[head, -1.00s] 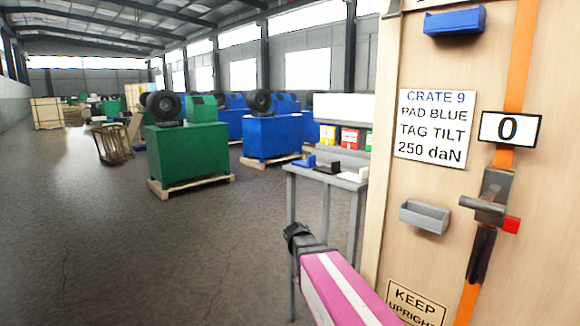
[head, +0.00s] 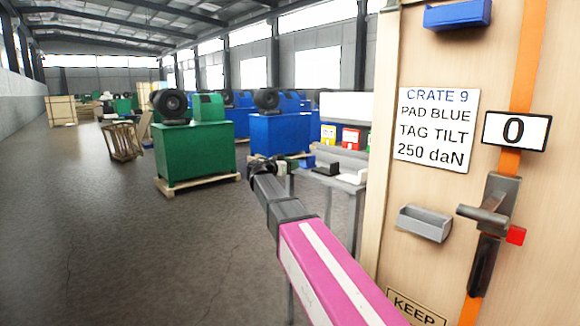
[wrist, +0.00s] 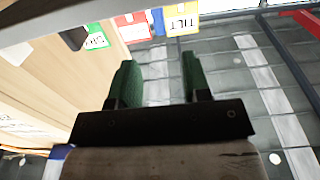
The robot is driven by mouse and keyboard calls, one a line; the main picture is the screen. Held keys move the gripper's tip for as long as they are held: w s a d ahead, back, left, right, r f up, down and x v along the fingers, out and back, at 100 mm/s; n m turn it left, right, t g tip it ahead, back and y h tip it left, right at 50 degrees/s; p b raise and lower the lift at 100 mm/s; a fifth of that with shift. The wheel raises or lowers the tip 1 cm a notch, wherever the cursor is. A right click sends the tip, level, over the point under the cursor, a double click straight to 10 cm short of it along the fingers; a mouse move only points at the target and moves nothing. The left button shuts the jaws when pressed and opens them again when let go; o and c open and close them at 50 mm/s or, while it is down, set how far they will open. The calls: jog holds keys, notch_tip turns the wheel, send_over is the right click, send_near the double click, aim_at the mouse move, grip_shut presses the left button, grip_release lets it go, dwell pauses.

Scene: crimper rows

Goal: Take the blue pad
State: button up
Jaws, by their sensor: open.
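The blue pad cannot be made out for sure there.
A wooden crate (head: 455,205) stands close on the right, labelled "CRATE 9, PAD BLUE, TAG TILT, 250 daN". It bears a blue bin (head: 457,15), a grey bin (head: 424,224) and an orange strap.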

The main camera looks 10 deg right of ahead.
aim_at(307, 159)
jog(key=shift+x, duration=5.2)
grip_shut()
jog(key=shift+r, duration=0.1)
jog(key=shift+r, duration=2.35)
jog(key=shift+s, duration=0.1)
